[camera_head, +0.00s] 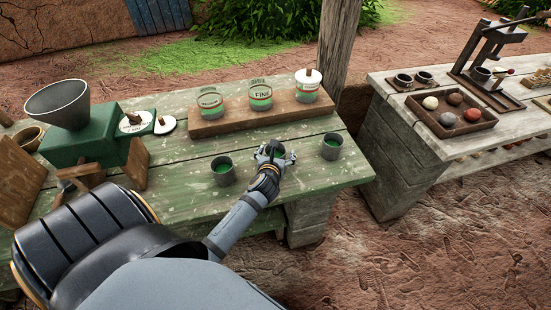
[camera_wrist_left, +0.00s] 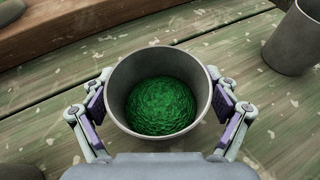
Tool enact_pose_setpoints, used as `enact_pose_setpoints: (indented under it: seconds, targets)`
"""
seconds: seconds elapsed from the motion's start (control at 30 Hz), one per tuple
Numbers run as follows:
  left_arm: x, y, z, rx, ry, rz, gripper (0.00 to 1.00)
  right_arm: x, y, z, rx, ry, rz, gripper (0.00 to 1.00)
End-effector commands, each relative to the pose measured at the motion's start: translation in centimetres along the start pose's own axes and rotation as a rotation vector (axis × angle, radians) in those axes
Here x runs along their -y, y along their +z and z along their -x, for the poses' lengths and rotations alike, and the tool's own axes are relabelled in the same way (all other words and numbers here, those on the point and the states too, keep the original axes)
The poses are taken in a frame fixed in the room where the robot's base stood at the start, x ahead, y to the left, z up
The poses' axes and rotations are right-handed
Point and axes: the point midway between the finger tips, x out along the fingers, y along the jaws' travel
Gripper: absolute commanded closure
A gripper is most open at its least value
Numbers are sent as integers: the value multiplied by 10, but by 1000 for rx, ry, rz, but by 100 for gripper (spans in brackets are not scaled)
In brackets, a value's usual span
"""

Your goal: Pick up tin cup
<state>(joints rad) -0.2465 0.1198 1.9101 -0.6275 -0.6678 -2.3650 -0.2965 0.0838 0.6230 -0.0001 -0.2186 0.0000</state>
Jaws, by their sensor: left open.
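A grey tin cup (camera_wrist_left: 152,66) holding green powder stands on the green table, centred in the left wrist view. My left gripper (camera_wrist_left: 160,103) is open, with one finger on each side of this cup. Small gaps seem to show between pads and wall; I cannot tell if either touches. In the head view my left gripper (camera_head: 273,155) reaches down over this cup and mostly hides it. A second tin cup (camera_head: 222,174) with green contents stands to its left. A third (camera_head: 331,148) stands to its right and also shows in the left wrist view (camera_wrist_left: 293,42). My right gripper is out of view.
A wooden rack (camera_head: 235,121) with several labelled jars stands behind the cups. A green grinder with a funnel (camera_head: 60,104) stands at the left. The table's front edge is close before the cups. Another table (camera_head: 391,118) with a tray of balls (camera_head: 451,127) stands at the right.

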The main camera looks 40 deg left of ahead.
Motion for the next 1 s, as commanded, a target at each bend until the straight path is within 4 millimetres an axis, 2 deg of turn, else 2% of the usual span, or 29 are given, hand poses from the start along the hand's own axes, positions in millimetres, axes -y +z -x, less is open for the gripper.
enact_pose_setpoints:
  seconds: [0.27, 0.77, 1.0]
  targets:
    - [0, 0, -4, 0, 0, 1, 14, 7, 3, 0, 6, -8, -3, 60]
    - [0, 0, -4, 0, 0, 1, 82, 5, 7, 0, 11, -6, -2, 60]
    - [0, 0, -4, 0, 0, 1, 87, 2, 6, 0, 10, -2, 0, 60]
